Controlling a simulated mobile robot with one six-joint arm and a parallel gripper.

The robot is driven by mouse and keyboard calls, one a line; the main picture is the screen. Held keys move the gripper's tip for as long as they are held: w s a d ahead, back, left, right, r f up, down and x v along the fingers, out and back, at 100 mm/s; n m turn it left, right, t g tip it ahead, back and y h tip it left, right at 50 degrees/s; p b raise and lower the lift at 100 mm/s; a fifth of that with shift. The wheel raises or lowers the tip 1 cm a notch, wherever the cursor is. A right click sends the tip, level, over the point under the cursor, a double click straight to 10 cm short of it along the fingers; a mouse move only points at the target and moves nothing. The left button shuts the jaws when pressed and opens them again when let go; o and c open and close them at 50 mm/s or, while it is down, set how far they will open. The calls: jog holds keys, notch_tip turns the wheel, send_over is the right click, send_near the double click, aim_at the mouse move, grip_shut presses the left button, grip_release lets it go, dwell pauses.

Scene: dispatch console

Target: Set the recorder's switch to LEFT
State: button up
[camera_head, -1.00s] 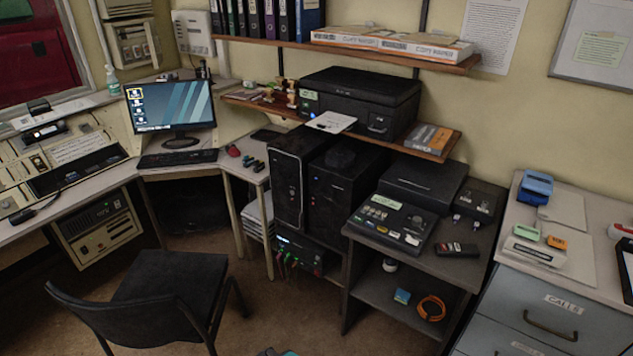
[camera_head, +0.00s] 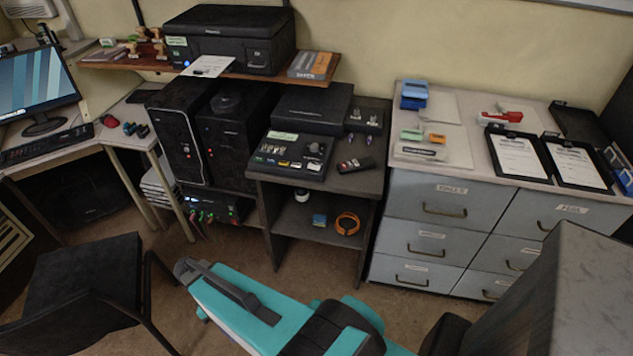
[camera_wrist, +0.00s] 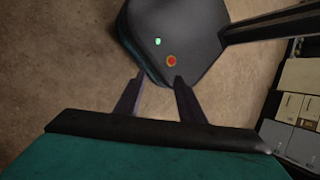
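The likely recorder is a dark, flat console (camera_head: 296,156) with a pale green label, a row of small silver switches, coloured buttons and a round knob. It lies on the small dark table (camera_head: 262,176) in the head view. Its switch's setting is too small to read. My gripper (camera_wrist: 160,76) shows in the wrist view with two dark fingers apart and nothing between them. It points down over the floor and a dark body part of mine with a green light and a red button. The recorder is not in the wrist view.
A dark handset (camera_head: 355,164) lies right of the console, and a box with two knobs (camera_head: 366,117) stands behind. The printer shelf (camera_head: 330,75) overhangs at the back. Grey drawers (camera_head: 432,210) stand right, a black chair (camera_head: 85,280) left. Floor before the table is partly clear.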

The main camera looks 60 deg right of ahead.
jog(key=w+d+r+t, duration=0.1)
jog(key=w+d+r, duration=0.4)
jog(key=d+r, duration=0.25)
jog(key=w+d+r+t+y+p, duration=0.1)
jog(key=w+d+r, duration=0.4)
jog(key=d, duration=0.4)
jog(key=w+d+r+t, duration=0.1)
jog(key=w+d+r, duration=0.3)
jog(key=d+r, duration=0.4)
notch_tip(320, 180, up, 23)
jog(key=m+t+h+p, duration=0.2)
jog(key=m+t, duration=0.2)
jog(key=m, duration=0.1)
send_over(317, 167)
jog(key=shift+r, duration=0.2)
jog(key=shift+f+p, duration=1.85)
jog(key=shift+f, duration=5.05)
